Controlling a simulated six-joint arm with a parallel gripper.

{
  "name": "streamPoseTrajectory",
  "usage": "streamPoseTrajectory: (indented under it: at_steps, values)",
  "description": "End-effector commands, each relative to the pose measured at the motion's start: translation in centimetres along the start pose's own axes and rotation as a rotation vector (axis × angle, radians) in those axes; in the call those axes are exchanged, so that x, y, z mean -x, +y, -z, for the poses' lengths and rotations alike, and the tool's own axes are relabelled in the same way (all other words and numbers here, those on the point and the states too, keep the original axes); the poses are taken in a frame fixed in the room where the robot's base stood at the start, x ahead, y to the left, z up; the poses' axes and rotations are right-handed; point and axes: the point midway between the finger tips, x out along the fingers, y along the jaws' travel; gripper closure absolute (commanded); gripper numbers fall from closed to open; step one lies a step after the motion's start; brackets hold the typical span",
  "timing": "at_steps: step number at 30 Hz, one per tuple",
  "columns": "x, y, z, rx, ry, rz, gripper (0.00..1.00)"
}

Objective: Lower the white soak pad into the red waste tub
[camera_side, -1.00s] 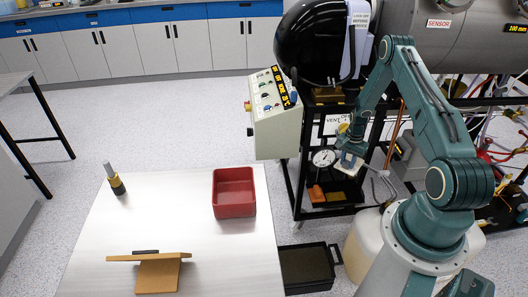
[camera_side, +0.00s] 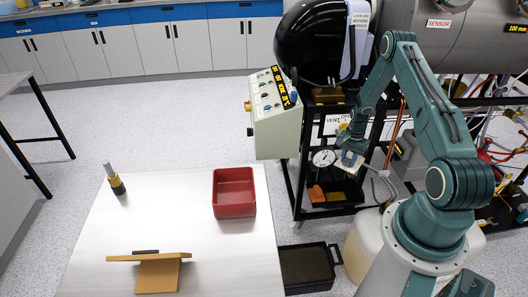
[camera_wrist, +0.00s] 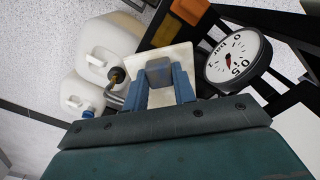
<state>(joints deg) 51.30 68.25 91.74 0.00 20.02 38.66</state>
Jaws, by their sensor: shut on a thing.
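My gripper (camera_side: 350,157) is beside the rack at right centre in the side view, well right of the tub. In the wrist view its two blue fingers (camera_wrist: 160,88) are shut on the grey-blue block of the white soak pad (camera_wrist: 179,57). The pad's square white plate lies beyond the fingertips; it shows small and partly hidden in the side view (camera_side: 347,167). The red waste tub (camera_side: 235,211) stands open on the pale table at left centre, and its visible inside looks empty. The tub is not in the wrist view.
White jugs (camera_wrist: 113,40) stand below. A control box (camera_side: 274,115) stands between gripper and tub. The table (camera_side: 190,225) has free room around the tub.

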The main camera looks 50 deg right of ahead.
Motion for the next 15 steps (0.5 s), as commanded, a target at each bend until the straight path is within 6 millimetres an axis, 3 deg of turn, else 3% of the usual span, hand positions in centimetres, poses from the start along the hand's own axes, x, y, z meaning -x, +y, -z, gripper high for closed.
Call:
streamPoseTrajectory:
  at_steps: [8, 15]
  values:
    - [0.6, -0.8, -0.8, 0.031, 0.001, 0.001, 1.0]
    - [3.1, -3.5, -4.1, 0.158, 0.002, 0.002, 1.0]
